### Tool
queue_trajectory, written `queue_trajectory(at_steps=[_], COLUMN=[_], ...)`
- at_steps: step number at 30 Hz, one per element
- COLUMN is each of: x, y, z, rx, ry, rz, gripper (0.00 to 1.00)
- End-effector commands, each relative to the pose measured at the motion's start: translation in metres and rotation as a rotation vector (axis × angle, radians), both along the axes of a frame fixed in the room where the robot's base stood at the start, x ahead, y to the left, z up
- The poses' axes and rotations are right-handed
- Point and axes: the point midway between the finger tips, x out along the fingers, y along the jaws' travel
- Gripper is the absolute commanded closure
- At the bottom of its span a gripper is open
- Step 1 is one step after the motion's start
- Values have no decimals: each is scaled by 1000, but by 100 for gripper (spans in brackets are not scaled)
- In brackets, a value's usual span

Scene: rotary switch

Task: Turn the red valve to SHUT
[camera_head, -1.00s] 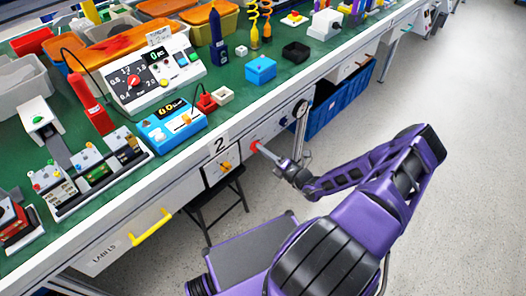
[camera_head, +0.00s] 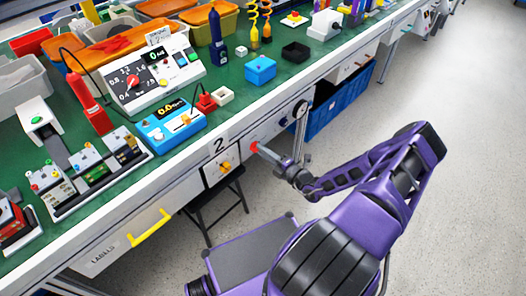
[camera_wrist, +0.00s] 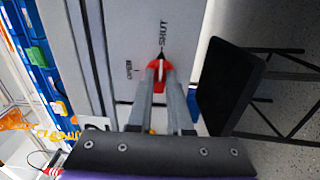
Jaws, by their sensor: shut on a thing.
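The red valve (camera_wrist: 157,76) sits on a pale panel in the wrist view. It also shows at the bench's front in the head view (camera_head: 255,147). My gripper (camera_wrist: 160,80) is shut on it, with one finger on each side of its handle. The handle's white stripe runs up toward the SHUT label (camera_wrist: 163,34). The OPEN label (camera_wrist: 128,70) is to the left of the valve. The fingers hide part of the valve's lower side in the wrist view. My gripper reaches the valve from the right in the head view (camera_head: 266,151).
A yellow knob (camera_head: 225,167) is left of the valve on the same front, and a round gauge (camera_head: 300,109) is to its right. A black stool (camera_head: 222,195) stands under the bench. A blue crate (camera_head: 338,103) is under it farther right.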

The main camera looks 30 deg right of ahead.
Motion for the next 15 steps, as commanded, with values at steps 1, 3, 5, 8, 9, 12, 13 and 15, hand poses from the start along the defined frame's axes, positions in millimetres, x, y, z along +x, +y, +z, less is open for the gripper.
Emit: queue_trajectory(at_steps=[1, 3, 5, 8, 9, 12, 13, 15], x=[-1, -1, -1, -1, -1, 0, 0, 0], y=[0, 0, 0, 0, 0, 0, 0, 0], z=[-1, -1, -1, 0, 0, 0, 0, 0], rx=[2, 2, 2, 1, 1, 1, 1, 0], ry=[2, 2, 2, 1, 1, 1, 0, 0], rz=[0, 0, 0, 0, 0, 0, 0, 0], gripper=[100, 100, 75, 57, 52, 52, 52, 52])
